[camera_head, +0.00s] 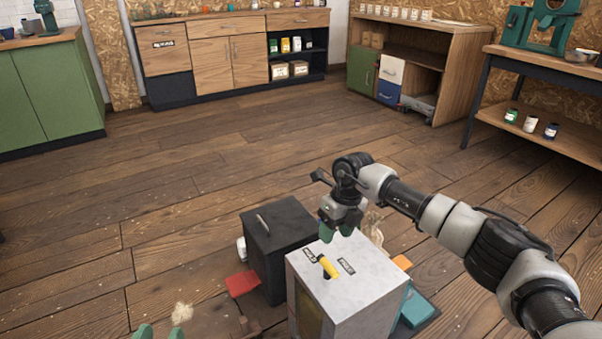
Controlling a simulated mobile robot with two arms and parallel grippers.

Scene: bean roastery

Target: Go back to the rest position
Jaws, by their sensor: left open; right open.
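My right gripper (336,234) has green fingertips and hangs from the arm that comes in from the right. It is open and empty, pointing down at the back edge of a light grey box (345,289). I cannot tell whether it touches the box. The box has a yellow handle or switch (328,268) and two dark labels on top.
A black box (278,237) with a handle stands left of the grey box, with a red piece (242,284) beside it. A teal piece (417,308) lies on the right. A tan tuft (182,312) is near my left gripper. The wooden floor (180,200) beyond is clear up to the cabinets.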

